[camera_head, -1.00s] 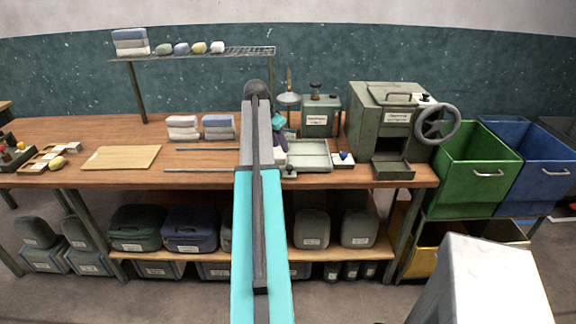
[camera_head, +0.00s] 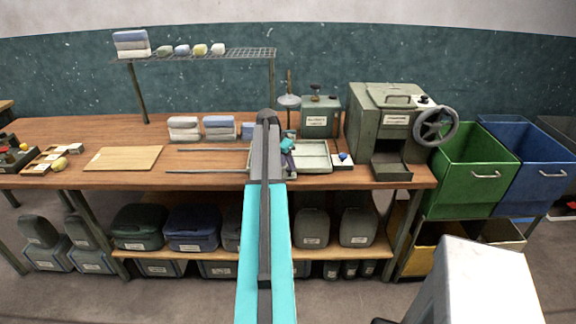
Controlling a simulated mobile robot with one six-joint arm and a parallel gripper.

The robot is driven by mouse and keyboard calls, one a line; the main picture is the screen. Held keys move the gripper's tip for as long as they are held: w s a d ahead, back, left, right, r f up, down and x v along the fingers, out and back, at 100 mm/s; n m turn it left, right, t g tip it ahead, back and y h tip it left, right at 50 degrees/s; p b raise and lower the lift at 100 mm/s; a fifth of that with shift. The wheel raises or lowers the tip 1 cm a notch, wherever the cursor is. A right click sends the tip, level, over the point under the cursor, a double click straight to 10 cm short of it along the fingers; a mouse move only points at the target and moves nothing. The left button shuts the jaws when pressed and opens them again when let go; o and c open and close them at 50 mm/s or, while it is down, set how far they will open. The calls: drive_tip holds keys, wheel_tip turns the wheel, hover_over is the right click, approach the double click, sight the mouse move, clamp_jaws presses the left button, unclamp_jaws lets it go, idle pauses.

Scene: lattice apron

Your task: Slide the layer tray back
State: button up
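A shallow pale grey-green tray (camera_head: 316,158), which looks like the layer tray, lies flat on the wooden bench right of the middle. Two thin dark rails (camera_head: 208,150) run along the bench to its left. My gripper (camera_head: 288,153) shows only in part behind my arm, small and dark with a teal part, at the tray's left end. I cannot tell whether it touches the tray. Its fingers are too small and covered to show whether they are open or shut. My arm hides the stretch between the rails and the tray.
A green machine (camera_head: 385,125) with a handwheel stands right of the tray, with a small white block (camera_head: 342,160) between. A labelled green box (camera_head: 320,117) and a lamp-like stand (camera_head: 289,100) are behind. White and blue stacks (camera_head: 184,128) and a wooden board (camera_head: 123,158) are left.

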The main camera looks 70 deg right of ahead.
drive_tip(key=shift+p+x, duration=0.35)
drive_tip(key=shift+x, duration=1.1)
